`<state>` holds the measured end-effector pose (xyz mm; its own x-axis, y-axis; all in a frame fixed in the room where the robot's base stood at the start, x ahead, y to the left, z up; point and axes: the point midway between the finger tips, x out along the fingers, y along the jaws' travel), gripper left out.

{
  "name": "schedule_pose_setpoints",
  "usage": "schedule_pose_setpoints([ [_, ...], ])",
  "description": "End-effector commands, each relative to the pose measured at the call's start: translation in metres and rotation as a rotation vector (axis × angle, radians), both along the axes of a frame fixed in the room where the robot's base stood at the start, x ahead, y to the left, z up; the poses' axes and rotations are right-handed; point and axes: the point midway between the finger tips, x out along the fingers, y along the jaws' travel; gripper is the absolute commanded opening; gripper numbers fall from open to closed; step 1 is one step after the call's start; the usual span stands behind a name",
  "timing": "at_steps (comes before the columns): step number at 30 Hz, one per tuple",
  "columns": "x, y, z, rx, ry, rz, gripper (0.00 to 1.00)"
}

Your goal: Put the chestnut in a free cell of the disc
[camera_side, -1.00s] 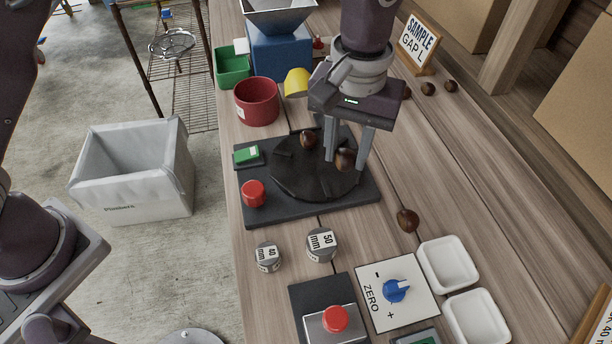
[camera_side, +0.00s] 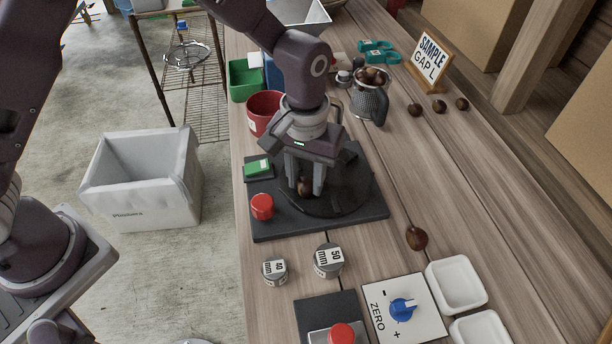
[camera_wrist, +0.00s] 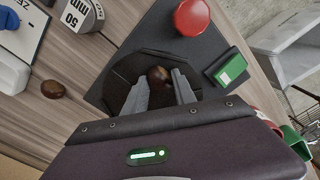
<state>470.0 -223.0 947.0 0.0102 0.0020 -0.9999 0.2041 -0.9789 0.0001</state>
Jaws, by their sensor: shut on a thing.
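The dark disc (camera_side: 345,195) lies on a black base plate (camera_side: 375,214), and its dark surface also shows in the wrist view (camera_wrist: 122,75). My gripper (camera_side: 304,186) points down over the disc's front left part. Its fingers are shut on a brown chestnut (camera_side: 304,190), low at the disc. In the wrist view the chestnut (camera_wrist: 158,74) sits between the fingertips (camera_wrist: 160,80). I cannot tell whether it touches the disc. The fingers and arm hide part of the disc and its cells. Another chestnut (camera_side: 417,238) lies loose on the table, right of the plate.
A red button (camera_side: 262,207) and a green-topped block (camera_side: 257,167) stand near the disc's left side. A red pot (camera_side: 264,112) and a metal jug (camera_side: 369,103) holding chestnuts stand behind. Several loose chestnuts lie near the sign (camera_side: 431,58). Weights (camera_side: 328,261) and white trays (camera_side: 456,283) are in front.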

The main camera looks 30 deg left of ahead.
Motion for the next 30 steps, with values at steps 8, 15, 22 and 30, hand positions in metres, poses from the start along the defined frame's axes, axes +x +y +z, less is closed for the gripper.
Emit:
schedule_pose_setpoints([
  [8, 0.0, 0.0, -0.003, 0.0, 0.0, 0.0, 0.54],
  [15, 0.0, 0.0, -0.002, 0.0, 0.0, 0.0, 0.54],
  [22, 0.001, -0.001, 0.029, -0.003, -0.007, -0.002, 0.54],
  [30, 0.0, -0.001, 0.099, -0.003, -0.006, -0.001, 0.54],
])
